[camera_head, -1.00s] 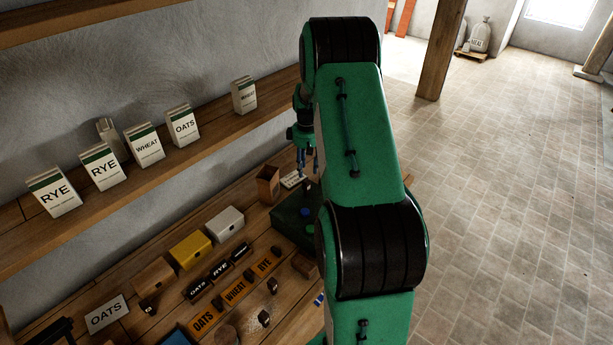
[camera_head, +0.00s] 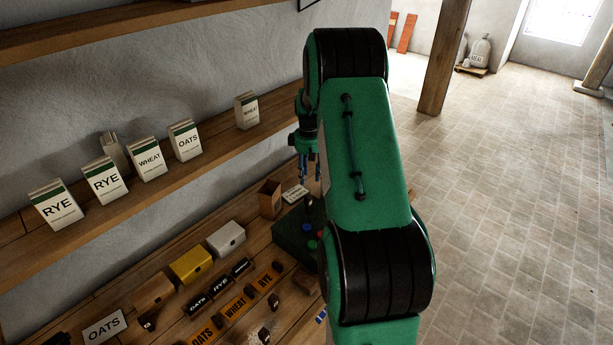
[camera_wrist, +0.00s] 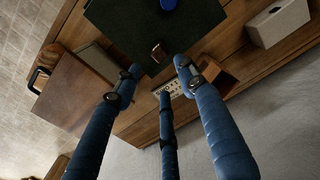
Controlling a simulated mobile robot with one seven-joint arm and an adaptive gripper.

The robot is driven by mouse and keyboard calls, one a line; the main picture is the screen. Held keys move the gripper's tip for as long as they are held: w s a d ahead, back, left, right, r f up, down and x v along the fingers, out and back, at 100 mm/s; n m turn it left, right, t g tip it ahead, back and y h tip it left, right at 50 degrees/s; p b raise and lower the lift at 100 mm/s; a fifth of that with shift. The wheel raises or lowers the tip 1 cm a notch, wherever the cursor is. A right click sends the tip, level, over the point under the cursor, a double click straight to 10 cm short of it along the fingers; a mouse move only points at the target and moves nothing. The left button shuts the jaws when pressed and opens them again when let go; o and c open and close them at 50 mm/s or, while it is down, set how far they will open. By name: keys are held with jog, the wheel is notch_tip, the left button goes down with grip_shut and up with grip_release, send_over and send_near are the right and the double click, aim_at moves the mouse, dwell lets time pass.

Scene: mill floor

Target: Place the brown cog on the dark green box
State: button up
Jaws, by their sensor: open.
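The dark green box (camera_head: 290,238) stands on the bench, partly hidden by my arm; its top fills the upper middle of the wrist view (camera_wrist: 115,25). A small reddish-brown piece (camera_wrist: 158,52) lies on the box near its edge, apart from my fingers; it looks like the brown cog, but its teeth are too small to make out. A blue piece (camera_wrist: 167,4) is also on the box. My gripper (camera_wrist: 158,76) is open and empty, its three blue fingers spread. In the head view my gripper (camera_head: 310,180) hangs above the box's far end.
An open brown box (camera_head: 269,200) and a white label card (camera_head: 294,194) stand beyond the green box. Silver (camera_head: 226,238) and yellow (camera_head: 190,265) boxes stand to the left. A shelf (camera_head: 205,145) with grain cartons runs above the bench. Small dark pieces lie near the front.

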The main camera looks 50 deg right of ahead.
jog(key=s+a+r+t+h, duration=0.1)
jog(key=s+a+r, duration=0.1)
jog(key=a+r, duration=1.15)
jog(key=s+a+r+t, duration=0.2)
jog(key=a+r, duration=0.8)
jog(key=a, duration=0.7)
jog(key=s+a+r+t+y, duration=0.1)
jog(key=s+a+r, duration=0.3)
jog(key=s+a, duration=1.6)
jog(key=shift+s+a+t, duration=0.25)
jog(key=shift+s+t, duration=0.4)
jog(key=shift+t, duration=0.15)
